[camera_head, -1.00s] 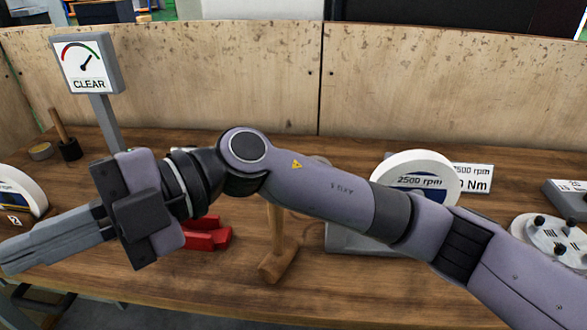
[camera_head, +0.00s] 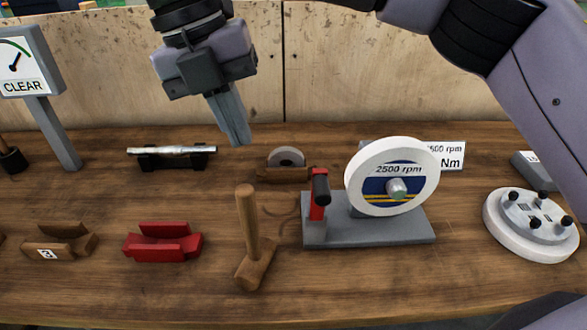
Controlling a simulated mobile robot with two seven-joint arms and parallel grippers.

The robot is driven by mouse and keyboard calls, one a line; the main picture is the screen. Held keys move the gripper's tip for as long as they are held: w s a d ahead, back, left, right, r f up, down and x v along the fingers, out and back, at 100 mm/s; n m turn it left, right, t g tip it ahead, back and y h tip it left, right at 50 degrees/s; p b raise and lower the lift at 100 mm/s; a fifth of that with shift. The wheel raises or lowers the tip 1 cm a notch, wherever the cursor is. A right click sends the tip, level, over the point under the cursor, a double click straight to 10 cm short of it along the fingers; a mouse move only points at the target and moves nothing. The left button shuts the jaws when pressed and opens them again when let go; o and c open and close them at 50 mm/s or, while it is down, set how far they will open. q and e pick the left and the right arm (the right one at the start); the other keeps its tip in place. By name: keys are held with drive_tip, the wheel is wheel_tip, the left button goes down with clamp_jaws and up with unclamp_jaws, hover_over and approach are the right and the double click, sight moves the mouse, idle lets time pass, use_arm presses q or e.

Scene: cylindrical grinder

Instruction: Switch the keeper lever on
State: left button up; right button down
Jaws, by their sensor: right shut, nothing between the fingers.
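The keeper lever, seemingly the red upright lever with a black grip (camera_head: 319,190), stands at the left end of a grey base plate (camera_head: 375,233). A white grinding wheel (camera_head: 357,185) marked 2500 rpm is mounted on the same base. My right gripper (camera_head: 238,138) is shut and empty. It points down, above the back of the bench, to the left of the lever and apart from it. My left gripper does not show.
A wooden mallet (camera_head: 249,225) stands just left of the base. A red cradle (camera_head: 163,245), a wooden block (camera_head: 60,246) and a metal bar on a black stand (camera_head: 172,152) are further left. A round white flange (camera_head: 530,235) lies at right. A CLEAR gauge (camera_head: 22,65) stands at left.

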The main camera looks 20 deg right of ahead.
drive_tip(key=shift+w+d+r, duration=0.2)
drive_tip(key=shift+d+r, duration=0.3)
drive_tip(key=shift+r, duration=0.05)
drive_tip(key=shift+f, duration=0.1)
drive_tip(key=s+d+f+p, duration=0.2)
drive_tip(key=d+f, duration=0.4)
drive_tip(key=f, duration=0.4)
drive_tip(key=shift+d+f, duration=0.15)
drive_tip(key=shift+d, duration=0.15)
